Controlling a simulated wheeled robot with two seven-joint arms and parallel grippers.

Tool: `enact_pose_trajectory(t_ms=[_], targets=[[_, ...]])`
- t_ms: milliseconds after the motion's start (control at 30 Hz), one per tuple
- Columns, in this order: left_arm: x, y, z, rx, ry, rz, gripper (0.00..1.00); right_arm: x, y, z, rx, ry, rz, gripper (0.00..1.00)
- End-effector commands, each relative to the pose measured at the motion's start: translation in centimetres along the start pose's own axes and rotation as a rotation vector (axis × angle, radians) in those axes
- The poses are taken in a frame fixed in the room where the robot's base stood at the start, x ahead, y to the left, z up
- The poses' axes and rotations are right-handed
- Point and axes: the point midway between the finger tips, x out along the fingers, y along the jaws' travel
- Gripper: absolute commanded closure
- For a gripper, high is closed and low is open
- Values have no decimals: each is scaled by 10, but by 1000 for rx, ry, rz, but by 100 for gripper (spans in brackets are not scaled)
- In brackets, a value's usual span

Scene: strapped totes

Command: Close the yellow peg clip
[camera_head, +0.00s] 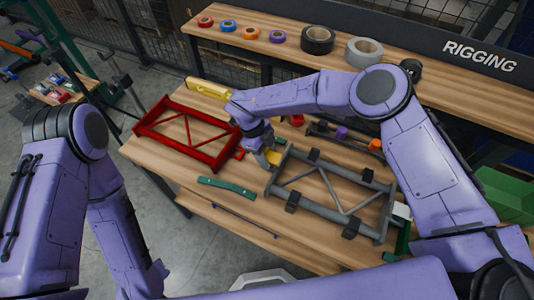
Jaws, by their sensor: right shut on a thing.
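A small yellow piece, which looks like the yellow peg clip (273,157), is at the left end of the grey frame (320,192) on the wooden bench. My right gripper (265,155) points down at it and is shut on it. The fingers and wrist hide part of the clip, so I cannot tell how far it is closed. My left arm hangs at the left, and its gripper is out of the picture.
A red frame (184,135) lies to the left, with a yellow level (209,87) behind it. A green bar (227,187) and a thin dark rod (244,220) lie in front. Tape rolls (318,39) stand on the rear shelf. A green bin (506,195) is at the right.

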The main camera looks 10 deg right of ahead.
Motion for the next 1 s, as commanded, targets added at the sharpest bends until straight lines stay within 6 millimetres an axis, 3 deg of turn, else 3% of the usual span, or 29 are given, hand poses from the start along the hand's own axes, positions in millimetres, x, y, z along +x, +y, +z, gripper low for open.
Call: enact_pose_trajectory(t_ms=[33,67,100,467,800,1000], targets=[[0,0,0,0,0,0,53,0,0,0,-1,1,0,84],[0,0,0,0,0,0,53,0,0,0,-1,1,0,47],[0,0,0,0,0,0,53,0,0,0,-1,1,0,40],[5,0,2,0,0,0,53,-7,0,2,-1,-3,-2,40],[31,3,13,0,0,0,53,-82,0,3,1,-3,-4,40],[33,3,14,0,0,0,53,-104,1,2,-1,0,0,40]])
